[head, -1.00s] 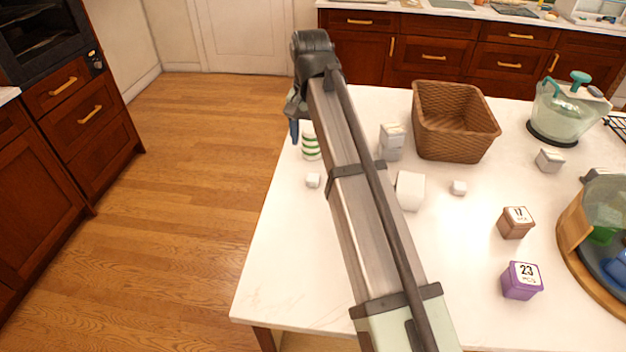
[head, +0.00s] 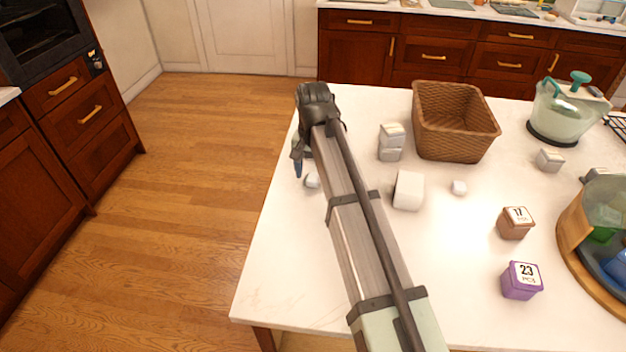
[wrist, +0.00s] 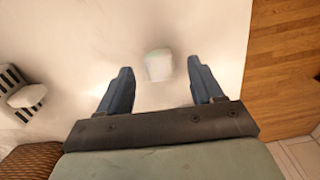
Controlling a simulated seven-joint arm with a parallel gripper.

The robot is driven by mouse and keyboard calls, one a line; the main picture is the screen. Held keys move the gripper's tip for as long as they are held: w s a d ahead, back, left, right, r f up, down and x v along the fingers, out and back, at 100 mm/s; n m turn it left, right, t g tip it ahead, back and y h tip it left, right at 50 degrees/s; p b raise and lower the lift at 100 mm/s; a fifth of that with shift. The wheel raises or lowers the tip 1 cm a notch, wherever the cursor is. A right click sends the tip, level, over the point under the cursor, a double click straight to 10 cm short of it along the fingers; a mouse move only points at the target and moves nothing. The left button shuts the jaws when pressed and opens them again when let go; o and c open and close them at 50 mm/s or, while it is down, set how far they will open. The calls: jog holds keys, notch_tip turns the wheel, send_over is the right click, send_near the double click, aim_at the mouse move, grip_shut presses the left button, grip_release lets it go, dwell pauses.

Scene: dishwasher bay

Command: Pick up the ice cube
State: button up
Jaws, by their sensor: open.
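A small whitish cube (head: 312,181), which looks like the ice cube, lies on the white table near its left edge. In the wrist view the cube (wrist: 158,65) shows between the tips of my two blue fingers, with a gap on each side. My gripper (wrist: 159,70) is open and empty. In the head view the blue finger of my gripper (head: 297,163) is just above and left of the cube, and my arm partly covers it. How high the fingers are above the table is hard to tell.
Stacked grey-white boxes (head: 391,143) stand by a wicker basket (head: 455,120). A brown box (head: 515,223) and a purple box (head: 521,281) are at right. A striped object (wrist: 14,85) shows in the wrist view.

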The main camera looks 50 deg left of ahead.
jog(key=shift+f, duration=0.7)
jog(key=c, duration=1.1)
jog(key=shift+r, duration=0.1)
